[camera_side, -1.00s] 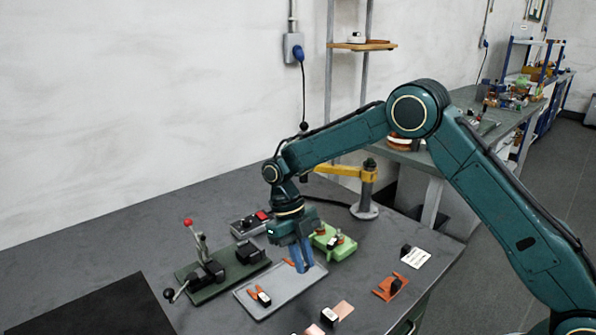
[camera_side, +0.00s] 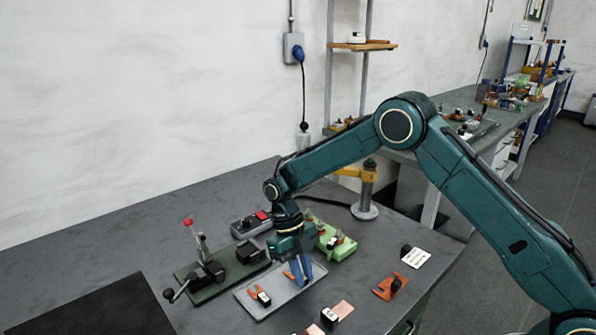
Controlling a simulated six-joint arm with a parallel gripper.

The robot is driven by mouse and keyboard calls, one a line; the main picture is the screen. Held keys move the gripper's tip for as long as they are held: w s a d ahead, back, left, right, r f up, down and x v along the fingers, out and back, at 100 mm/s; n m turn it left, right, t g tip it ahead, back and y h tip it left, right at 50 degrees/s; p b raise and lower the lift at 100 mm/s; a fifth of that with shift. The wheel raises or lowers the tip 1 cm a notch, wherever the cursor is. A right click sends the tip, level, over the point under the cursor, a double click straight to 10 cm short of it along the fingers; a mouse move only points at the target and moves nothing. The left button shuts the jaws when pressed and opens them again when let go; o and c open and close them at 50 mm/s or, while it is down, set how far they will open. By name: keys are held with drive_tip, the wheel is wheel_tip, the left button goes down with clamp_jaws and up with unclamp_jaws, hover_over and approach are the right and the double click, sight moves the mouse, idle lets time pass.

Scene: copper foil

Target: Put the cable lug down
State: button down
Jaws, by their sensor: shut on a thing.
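My gripper (camera_side: 301,281) points down over the right part of the grey tray (camera_side: 274,307), its blue fingers shut. A small orange-copper piece, which I take to be the cable lug (camera_side: 289,275), shows at the left side of the fingers and is held between them. The fingers hide most of it. It is low over the tray; I cannot tell whether it touches the tray floor. Another orange piece with a black-and-white block (camera_side: 262,298) lies in the left part of the tray.
A green hand press (camera_side: 222,281) with a red-knobbed lever stands left of the tray. A grey box with a red button (camera_side: 250,223) and a green fixture (camera_side: 335,243) are behind. An orange bracket (camera_side: 389,287) and copper strips (camera_side: 341,309) lie to the right and front.

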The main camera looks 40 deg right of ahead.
drive_tip(key=c, duration=1.4)
unclamp_jaws()
drive_tip(key=v, duration=0.7)
drive_tip(key=shift+r, duration=0.35)
drive_tip(key=shift+w, duration=0.15)
